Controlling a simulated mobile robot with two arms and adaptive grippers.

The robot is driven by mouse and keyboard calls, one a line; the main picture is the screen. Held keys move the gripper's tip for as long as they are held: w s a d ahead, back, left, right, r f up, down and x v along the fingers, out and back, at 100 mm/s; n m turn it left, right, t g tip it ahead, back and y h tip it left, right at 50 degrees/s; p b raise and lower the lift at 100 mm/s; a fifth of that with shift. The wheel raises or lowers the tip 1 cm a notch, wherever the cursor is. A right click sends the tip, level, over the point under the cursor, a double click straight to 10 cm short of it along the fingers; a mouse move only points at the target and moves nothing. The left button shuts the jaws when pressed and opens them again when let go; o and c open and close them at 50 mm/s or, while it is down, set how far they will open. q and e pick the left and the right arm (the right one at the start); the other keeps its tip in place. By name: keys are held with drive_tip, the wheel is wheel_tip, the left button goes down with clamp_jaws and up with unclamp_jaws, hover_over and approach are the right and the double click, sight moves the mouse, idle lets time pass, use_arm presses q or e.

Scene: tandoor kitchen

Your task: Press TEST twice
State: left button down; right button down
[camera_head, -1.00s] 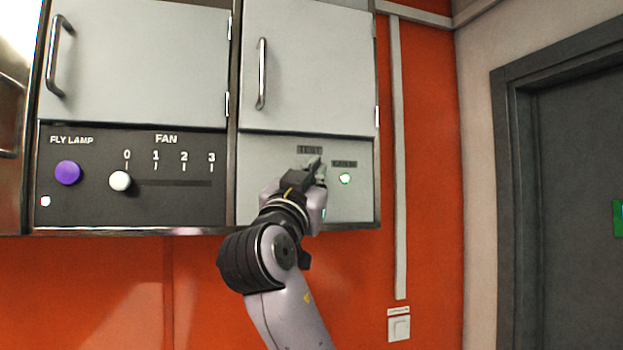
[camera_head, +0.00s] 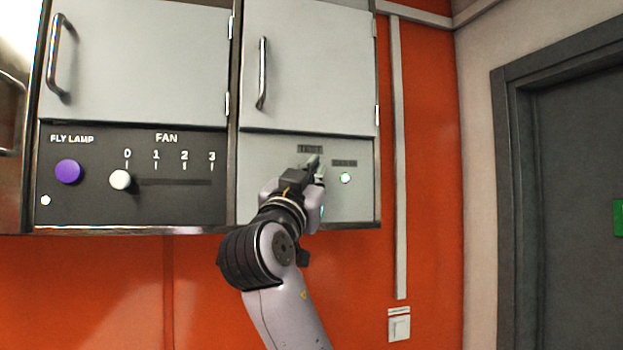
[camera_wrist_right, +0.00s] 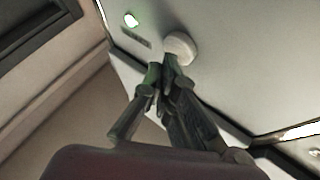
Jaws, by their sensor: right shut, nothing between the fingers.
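A dark label (camera_head: 310,149) that seems to read TEST sits on the light grey panel (camera_head: 262,155) below the right cabinet door. In the right wrist view, a round pale button (camera_wrist_right: 181,48) stands out from this panel. My right gripper (camera_head: 316,166) is shut and empty, just below the label. In the right wrist view its fingertips (camera_wrist_right: 163,72) are close to the button's edge; I cannot tell whether they touch it. In the head view the gripper hides the button. My left gripper is not in view.
A lit green lamp (camera_head: 345,178) sits right of the gripper under a second dark label (camera_head: 344,163). On the left, a black panel (camera_head: 85,210) carries a purple FLY LAMP button (camera_head: 68,171) and a white FAN slider knob (camera_head: 120,180) near 0. A grey door (camera_head: 575,200) stands right.

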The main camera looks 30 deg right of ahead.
drive_tip(key=shift+w+d, duration=0.15)
drive_tip(key=shift+w, duration=0.3)
idle(0.7)
drive_tip(key=shift+s, duration=0.1)
drive_tip(key=shift+s+a+b, duration=0.25)
drive_tip(key=shift+s+b, duration=0.35)
drive_tip(key=shift+s, duration=0.1)
drive_tip(key=shift+s, duration=0.1)
drive_tip(key=s+b, duration=0.1)
drive_tip(key=s, duration=0.1)
drive_tip(key=s+a+b, duration=0.1)
drive_tip(key=s, duration=0.1)
drive_tip(key=shift+s, duration=0.35)
